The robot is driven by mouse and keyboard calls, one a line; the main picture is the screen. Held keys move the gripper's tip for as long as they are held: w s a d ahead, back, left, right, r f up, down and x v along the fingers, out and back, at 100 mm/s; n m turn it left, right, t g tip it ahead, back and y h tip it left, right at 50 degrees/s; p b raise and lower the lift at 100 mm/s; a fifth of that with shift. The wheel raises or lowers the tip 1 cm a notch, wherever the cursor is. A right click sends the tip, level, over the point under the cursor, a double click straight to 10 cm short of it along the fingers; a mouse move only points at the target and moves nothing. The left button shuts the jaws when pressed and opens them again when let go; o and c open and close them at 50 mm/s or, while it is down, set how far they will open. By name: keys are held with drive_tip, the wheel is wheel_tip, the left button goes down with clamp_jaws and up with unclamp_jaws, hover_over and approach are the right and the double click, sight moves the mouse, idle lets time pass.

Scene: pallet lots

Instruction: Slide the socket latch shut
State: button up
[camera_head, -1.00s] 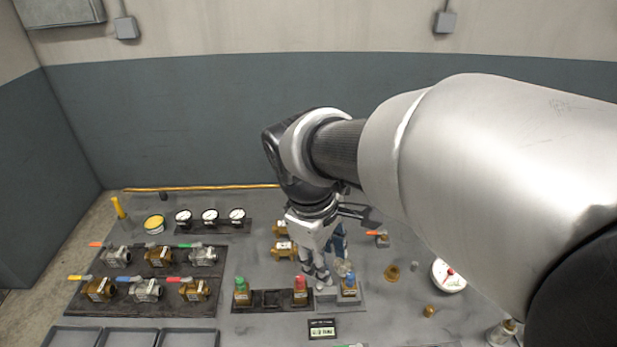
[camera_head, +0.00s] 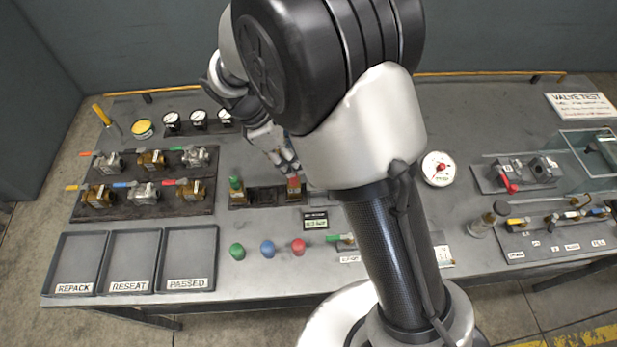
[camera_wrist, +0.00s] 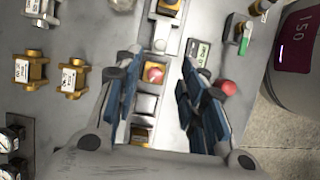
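A dark rack (camera_head: 262,197) on the bench holds a green-topped brass fitting (camera_head: 236,190) and a red-topped brass fitting (camera_head: 294,186). My gripper (camera_head: 284,166) is above and behind the rack, close to the red-topped fitting. In the wrist view my gripper (camera_wrist: 160,92) is open, its blue-padded fingers apart. The red top (camera_wrist: 153,73) shows between them, with a silver block (camera_wrist: 145,104) just below it. A bright metal piece (camera_wrist: 161,42) lies farther up the same row and may be the socket latch; I cannot tell whether it is shut.
Green, blue and red buttons (camera_head: 267,248) and a small display (camera_head: 315,221) stand in front of the rack. Several valves (camera_head: 145,193) sit at left, above three labelled trays (camera_head: 186,262).

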drive_tip(key=b+x, duration=0.2)
drive_tip(key=x, duration=0.8)
drive_tip(key=shift+d+b, duration=0.15)
drive_tip(key=shift+b, duration=0.2)
clamp_jaws()
